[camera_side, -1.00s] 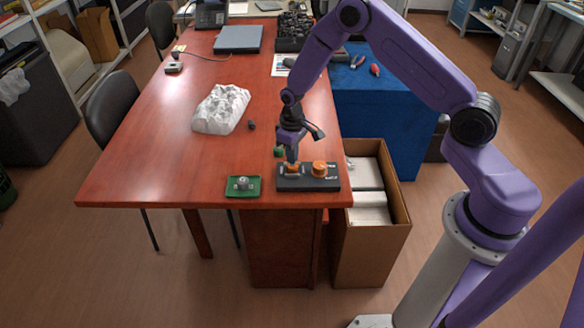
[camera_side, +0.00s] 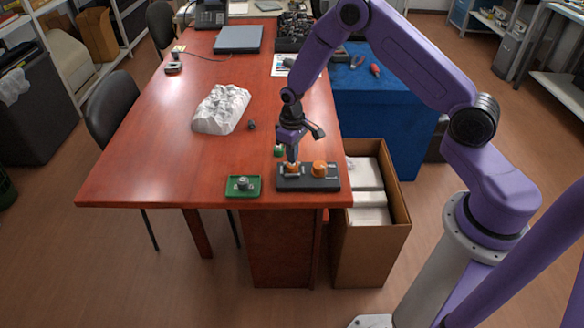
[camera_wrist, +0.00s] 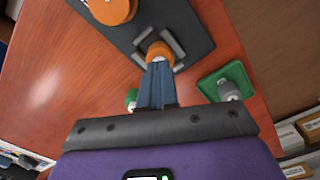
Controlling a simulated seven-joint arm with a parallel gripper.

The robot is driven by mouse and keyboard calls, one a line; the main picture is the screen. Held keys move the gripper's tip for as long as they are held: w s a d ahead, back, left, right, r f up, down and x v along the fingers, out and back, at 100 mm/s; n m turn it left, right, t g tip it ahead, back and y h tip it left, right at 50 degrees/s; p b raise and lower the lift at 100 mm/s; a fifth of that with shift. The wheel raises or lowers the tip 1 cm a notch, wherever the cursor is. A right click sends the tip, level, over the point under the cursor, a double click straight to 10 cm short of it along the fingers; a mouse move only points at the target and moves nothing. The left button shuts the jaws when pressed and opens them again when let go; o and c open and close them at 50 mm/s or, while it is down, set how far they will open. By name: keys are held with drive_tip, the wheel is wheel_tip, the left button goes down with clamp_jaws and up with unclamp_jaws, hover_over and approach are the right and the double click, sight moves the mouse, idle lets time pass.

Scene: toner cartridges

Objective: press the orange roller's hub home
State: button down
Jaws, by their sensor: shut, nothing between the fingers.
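The orange roller (camera_wrist: 160,49) sits between grey upright brackets on a dark base plate (camera_side: 322,185); it also shows in the side view (camera_side: 292,171), partly hidden by my fingers. My gripper (camera_side: 292,161) points down over it. In the wrist view my gripper (camera_wrist: 158,66) has its fingers together and empty, with the tips at the roller's near edge. A small pale patch shows there, perhaps the hub, mostly hidden by the tips. I cannot tell whether the tips touch it or how deep it sits.
A larger orange knob (camera_side: 319,168) stands on the plate's right part. A green tray (camera_side: 230,191) with a grey part (camera_side: 242,184) is left of the plate. A green piece (camera_side: 279,151) stands behind the plate. The table's front edge is close; an open carton (camera_side: 376,235) is below right.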

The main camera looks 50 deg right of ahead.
drive_tip(key=shift+r, duration=2.95)
drive_tip(key=shift+s+r, duration=0.1)
drive_tip(key=s+a+r+n, duration=0.2)
drive_tip(key=s+a+r, duration=0.35)
drive_tip(key=s, duration=0.25)
drive_tip(key=s+a+r+n, duration=0.3)
drive_tip(key=s+a+r, duration=0.1)
drive_tip(key=s+r, duration=0.35)
drive_tip(key=s+d+r+n, duration=0.2)
drive_tip(key=s, duration=0.7)
drive_tip(key=s+d+r+n, duration=0.2)
drive_tip(key=s, duration=0.7)
drive_tip(key=shift+s+r+n, duration=0.3)
drive_tip(key=shift+s, duration=0.1)
